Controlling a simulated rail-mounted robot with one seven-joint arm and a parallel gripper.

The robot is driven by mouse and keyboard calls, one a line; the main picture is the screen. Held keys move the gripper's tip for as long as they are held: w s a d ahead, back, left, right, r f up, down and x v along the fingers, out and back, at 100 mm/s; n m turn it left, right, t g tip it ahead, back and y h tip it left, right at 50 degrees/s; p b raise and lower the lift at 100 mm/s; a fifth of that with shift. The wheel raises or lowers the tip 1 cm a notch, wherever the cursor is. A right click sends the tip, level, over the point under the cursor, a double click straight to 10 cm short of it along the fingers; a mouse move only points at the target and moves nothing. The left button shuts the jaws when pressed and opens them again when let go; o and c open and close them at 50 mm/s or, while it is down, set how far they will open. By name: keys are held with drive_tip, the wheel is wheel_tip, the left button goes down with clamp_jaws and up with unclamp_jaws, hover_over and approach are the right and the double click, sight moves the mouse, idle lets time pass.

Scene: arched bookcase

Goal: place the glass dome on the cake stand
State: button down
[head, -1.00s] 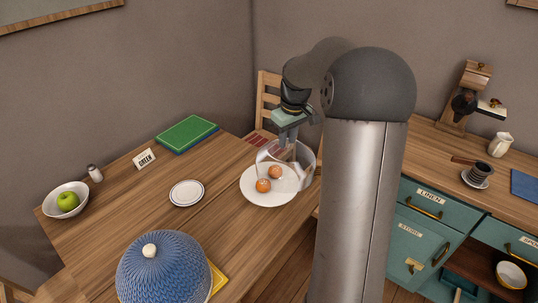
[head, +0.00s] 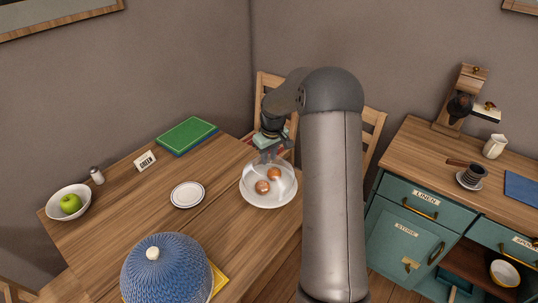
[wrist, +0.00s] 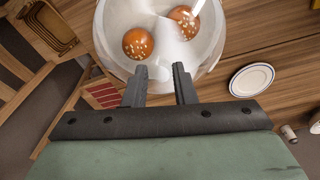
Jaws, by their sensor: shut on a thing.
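The clear glass dome (head: 287,178) is over the white cake stand (head: 270,206) on the wooden table. Two round brown buns (head: 263,187) on the stand show through the glass. My gripper (head: 268,157) is above the dome and shut on its top. In the wrist view the fingertips (wrist: 160,73) are close together at the dome (wrist: 207,55), with the buns (wrist: 137,43) seen through it. The knob is hard to make out. I cannot tell whether the dome's rim touches the stand or hangs just above it.
A blue patterned dome (head: 165,268) stands at the table's front. A small white plate (head: 187,195), a bowl with a green apple (head: 68,202), a shaker (head: 97,176) and a green book (head: 188,135) lie leftward. Chairs (head: 270,88) stand behind. The teal cabinet (head: 408,243) is right.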

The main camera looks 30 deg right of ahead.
sight(272, 167)
drive_tip(key=shift+f, duration=0.1)
drive_tip(key=c, duration=1.2)
unclamp_jaws()
wheel_tip(272, 167, up, 11)
drive_tip(key=s+b, duration=0.1)
drive_tip(key=b, duration=0.1)
drive_tip(key=s+a+r, duration=0.4)
drive_tip(key=s+a, duration=0.7)
drive_tip(key=s, duration=0.2)
drive_tip(key=s+a+f, duration=0.1)
drive_tip(key=s+a, duration=0.1)
drive_tip(key=s, duration=0.5)
drive_tip(key=s+a+f+m, duration=0.1)
drive_tip(key=s+a+f, duration=0.1)
drive_tip(key=s, duration=0.5)
drive_tip(key=s+a+f+m, duration=0.1)
drive_tip(key=s+a+f, duration=0.1)
drive_tip(key=s, duration=0.5)
drive_tip(key=shift+a+f+g, duration=0.25)
drive_tip(key=shift+a+g, duration=0.15)
